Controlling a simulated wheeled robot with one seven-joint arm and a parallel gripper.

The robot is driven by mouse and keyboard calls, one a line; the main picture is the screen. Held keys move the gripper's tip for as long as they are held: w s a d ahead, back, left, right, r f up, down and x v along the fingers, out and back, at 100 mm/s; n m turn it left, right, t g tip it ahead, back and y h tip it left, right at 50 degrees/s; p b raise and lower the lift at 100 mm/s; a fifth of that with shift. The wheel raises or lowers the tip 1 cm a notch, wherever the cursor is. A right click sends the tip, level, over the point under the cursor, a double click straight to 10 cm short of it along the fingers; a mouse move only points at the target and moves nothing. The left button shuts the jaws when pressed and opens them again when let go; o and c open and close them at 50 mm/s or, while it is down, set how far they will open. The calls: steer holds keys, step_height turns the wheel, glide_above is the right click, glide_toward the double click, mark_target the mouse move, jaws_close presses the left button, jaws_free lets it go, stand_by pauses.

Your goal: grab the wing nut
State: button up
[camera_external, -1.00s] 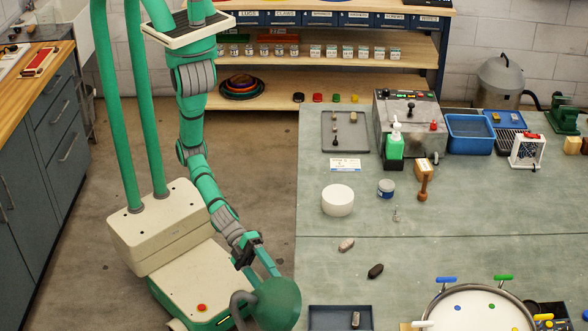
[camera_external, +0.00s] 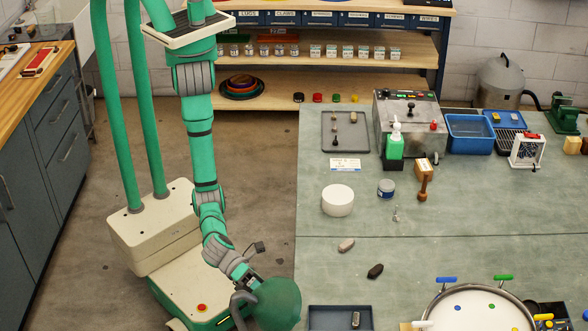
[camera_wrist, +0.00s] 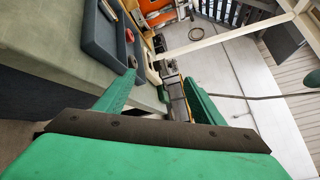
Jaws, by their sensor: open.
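A small silvery piece (camera_external: 396,213) stands on the green bench, right of the white bowl and below the small blue-and-white jar; it looks like the wing nut, but is too small to be sure. My gripper (camera_wrist: 160,78) is open and empty, its two green fingers spread apart in the wrist view. In the external view my gripper is low beside the bench's left edge, over my base and partly hidden behind a green dome. It is well away from the silvery piece. I cannot make out the wing nut in the wrist view.
On the bench are a white bowl (camera_external: 338,200), a jar (camera_external: 386,188), a wooden-handled tool (camera_external: 424,186), a tan stone (camera_external: 346,245), a dark stone (camera_external: 375,271) and a dark tray (camera_external: 320,321). A large drum (camera_external: 476,312) stands front right. The bench middle is fairly clear.

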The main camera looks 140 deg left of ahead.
steer(key=w+a+r+m+g+y, duration=0.1)
steer(key=a+r+y, duration=0.2)
steer(key=a, duration=0.7)
steer(key=w+a+r+g+y, duration=0.1)
steer(key=a+r+y, duration=0.2)
steer(key=a, duration=0.6)
steer(key=g+y, duration=0.5)
steer(key=g, duration=0.2)
glide_toward(395, 213)
steer(key=shift+m, duration=0.3)
steer(key=x, duration=1)
steer(key=shift+w+a+f, duration=0.1)
steer(key=shift+w+a, duration=0.05)
steer(key=shift+w, duration=0.05)
steer(key=shift+c, duration=0.5)
steer(key=c, duration=1)
